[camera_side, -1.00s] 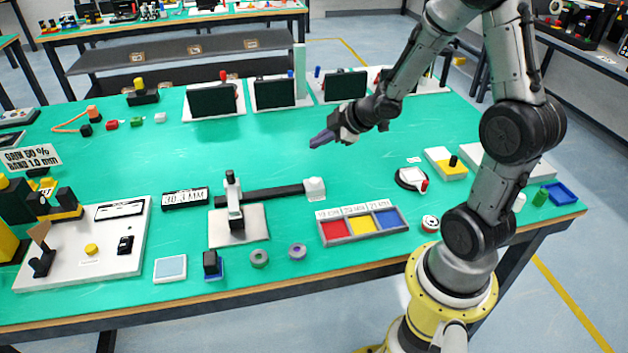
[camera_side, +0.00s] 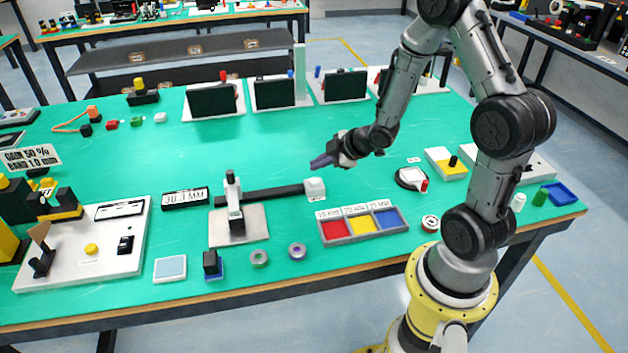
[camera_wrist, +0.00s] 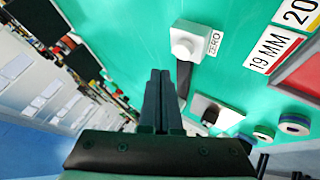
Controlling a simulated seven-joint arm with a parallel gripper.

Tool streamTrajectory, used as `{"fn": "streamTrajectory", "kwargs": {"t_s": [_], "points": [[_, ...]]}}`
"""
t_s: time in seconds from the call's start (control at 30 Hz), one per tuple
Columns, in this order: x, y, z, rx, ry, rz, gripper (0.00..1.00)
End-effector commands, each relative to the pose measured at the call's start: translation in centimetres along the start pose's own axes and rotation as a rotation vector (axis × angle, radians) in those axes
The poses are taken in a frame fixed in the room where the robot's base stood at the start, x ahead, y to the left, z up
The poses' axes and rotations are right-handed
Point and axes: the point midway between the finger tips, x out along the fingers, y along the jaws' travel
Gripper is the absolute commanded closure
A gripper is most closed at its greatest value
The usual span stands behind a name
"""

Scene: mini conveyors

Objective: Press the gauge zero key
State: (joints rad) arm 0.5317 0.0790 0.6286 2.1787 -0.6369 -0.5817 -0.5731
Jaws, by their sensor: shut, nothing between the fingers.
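The gauge zero key is a white block (camera_side: 315,187) with a raised cap at the right end of a dark bar (camera_side: 273,194). In the wrist view the white key (camera_wrist: 186,41) has a "ZERO" label (camera_wrist: 215,43) beside it. My gripper (camera_side: 318,163) is shut and empty. It is above the green table, just behind the key in the side view and apart from it. In the wrist view my shut fingers (camera_wrist: 160,76) point near the key, which lies slightly ahead and to the right. The gauge (camera_side: 235,210) stands on a pale plate at the bar's left end.
A display reading about 30.1 MM (camera_side: 185,198) sits left of the gauge. A tray with red, yellow and blue compartments (camera_side: 362,240) is in front of the key. Several dark panels stand at the back.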

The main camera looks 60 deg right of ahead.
Motion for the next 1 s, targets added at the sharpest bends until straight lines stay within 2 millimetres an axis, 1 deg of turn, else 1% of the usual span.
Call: {"fn": "streamTrajectory", "kwargs": {"t_s": [0.1,0.3,1.0], "points": [[0.76,-0.58,0.56,0.001,-0.001,-0.002,1.00],[1.28,-0.93,0.95,-0.001,0.000,0.001,1.00],[1.30,-0.95,0.97,-0.001,0.000,0.001,1.00]]}}
